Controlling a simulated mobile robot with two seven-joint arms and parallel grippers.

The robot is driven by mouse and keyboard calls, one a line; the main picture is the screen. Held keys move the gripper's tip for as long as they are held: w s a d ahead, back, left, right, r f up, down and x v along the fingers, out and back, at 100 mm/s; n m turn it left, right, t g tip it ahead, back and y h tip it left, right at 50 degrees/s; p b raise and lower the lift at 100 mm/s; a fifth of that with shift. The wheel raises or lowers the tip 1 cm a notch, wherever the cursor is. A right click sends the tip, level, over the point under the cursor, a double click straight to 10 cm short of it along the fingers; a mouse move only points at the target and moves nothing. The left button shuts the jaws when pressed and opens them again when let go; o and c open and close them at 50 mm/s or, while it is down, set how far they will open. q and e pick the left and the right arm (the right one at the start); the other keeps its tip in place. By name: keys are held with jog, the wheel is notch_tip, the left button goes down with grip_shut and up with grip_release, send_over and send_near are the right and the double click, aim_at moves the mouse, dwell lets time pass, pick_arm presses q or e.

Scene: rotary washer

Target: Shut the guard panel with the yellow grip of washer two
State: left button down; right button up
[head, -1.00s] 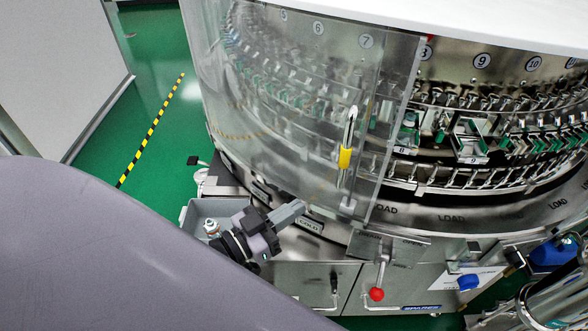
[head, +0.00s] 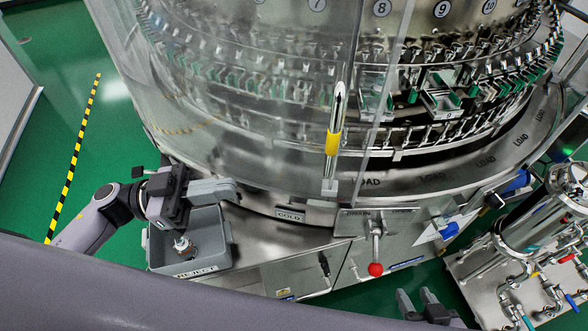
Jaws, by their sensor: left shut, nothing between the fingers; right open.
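The guard panel (head: 235,110) of the washer is a clear curved sheet covering the left part of the drum. Its straight edge crosses near position 8, and the drum right of it is uncovered. A metal handle with a yellow grip (head: 334,143) stands upright near that edge. My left gripper (head: 232,189) is shut and empty, above the grey reject bin, low and left of the handle and apart from it. I cannot tell whether its fingertips touch the washer. My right gripper (head: 418,297) is open and empty at the bottom edge, its lower part cut off.
The grey reject bin (head: 222,258) sticks out at the washer's front left. A red-knobbed lever (head: 375,268) hangs below the handle. A steel vessel with pipes and valves (head: 530,225) stands at the right. Green floor with a striped line (head: 75,150) is free at left.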

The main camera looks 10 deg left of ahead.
pick_arm(q)
jog(key=p+x, duration=0.1)
jog(key=x, duration=1.2)
jog(key=shift+d+p, duration=0.2)
jog(key=shift+p, duration=0.2)
pick_arm(e)
jog(key=shift+d+r, duration=0.15)
jog(key=shift+r, duration=0.7)
pick_arm(q)
jog(key=shift+w+r, duration=0.1)
pick_arm(e)
jog(key=shift+s, duration=0.1)
